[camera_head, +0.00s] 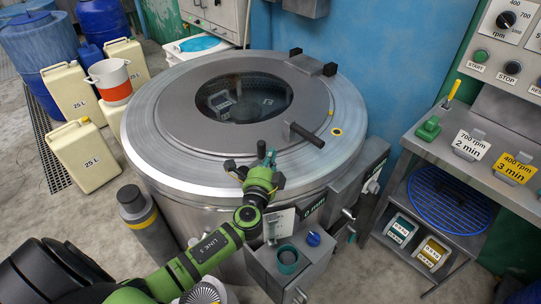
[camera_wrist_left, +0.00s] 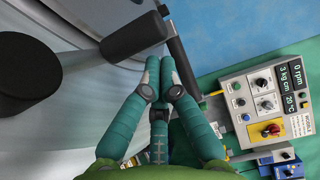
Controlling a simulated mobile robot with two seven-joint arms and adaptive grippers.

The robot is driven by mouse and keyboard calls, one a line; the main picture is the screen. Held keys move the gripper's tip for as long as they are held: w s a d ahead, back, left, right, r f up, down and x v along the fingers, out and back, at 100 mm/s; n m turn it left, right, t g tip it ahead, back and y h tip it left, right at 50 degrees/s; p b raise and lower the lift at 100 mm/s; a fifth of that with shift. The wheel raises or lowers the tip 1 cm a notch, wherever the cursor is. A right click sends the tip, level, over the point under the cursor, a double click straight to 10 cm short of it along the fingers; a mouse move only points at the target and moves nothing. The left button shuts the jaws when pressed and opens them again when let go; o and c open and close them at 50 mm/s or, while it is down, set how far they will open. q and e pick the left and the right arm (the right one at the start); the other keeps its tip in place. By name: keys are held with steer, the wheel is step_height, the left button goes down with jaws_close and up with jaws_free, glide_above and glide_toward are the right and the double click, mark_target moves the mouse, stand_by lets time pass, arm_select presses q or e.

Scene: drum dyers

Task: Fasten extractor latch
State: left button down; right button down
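The extractor (camera_head: 150,135) is a round steel drum with a grey ring lid (camera_head: 190,85) and a dark glass window. The lid lies flat on it. A black latch (camera_head: 231,167) sits at the front rim, partly hidden by my left gripper (camera_head: 268,158). In the left wrist view a grey rod with a black grip (camera_wrist_left: 134,37) reaches in from the left, just ahead of the teal fingertips (camera_wrist_left: 160,62). The fingers are together with nothing visible between them. I cannot tell whether they touch the grip. My right gripper is not in view.
A dark lid handle (camera_head: 306,134) stands out to the right of the gripper. Cream canisters (camera_head: 82,155) stand left, a steel bench (camera_head: 445,150) right.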

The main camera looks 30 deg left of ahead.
mark_target(264, 151)
arm_select(q)
steer(key=shift+w+a+n+g+y+b, duration=0.2)
steer(key=shift+n+y+b, duration=0.15)
steer(key=shift+y, duration=0.15)
steer(key=shift+w+a+n+g+y+b, duration=0.2)
steer(key=shift+n+y+b, duration=0.15)
steer(key=shift+y, duration=0.15)
steer(key=shift+w+a+f+n+g+y+b, duration=0.1)
steer(key=shift+a+n+g+y+b, duration=0.1)
steer(key=shift+n+y+b, duration=0.15)
steer(key=shift+w+a+n+g+y+b, duration=0.1)
steer(key=shift+n+g+y+b, duration=0.15)
steer(key=shift+y+b, duration=0.1)
steer(key=a+n+g+y+b, duration=0.1)
steer(key=y+b, duration=0.1)
steer(key=w+n+g+y+b, duration=0.1)
steer(key=n+g+b, duration=0.1)
steer(key=a+n+g+y+b, duration=0.1)
steer(key=y+b, duration=0.1)
steer(key=shift+w+a+f+y, duration=0.15)
steer(key=shift+a+y, duration=0.15)
steer(key=shift+a, duration=0.05)
steer(key=shift+a+n+g+y+b, duration=0.45)
steer(key=shift+n+g+y+b, duration=0.15)
steer(key=shift+n+g+b, duration=0.35)
steer(key=shift+a+r, duration=0.25)
steer(key=shift+a, duration=0.3)
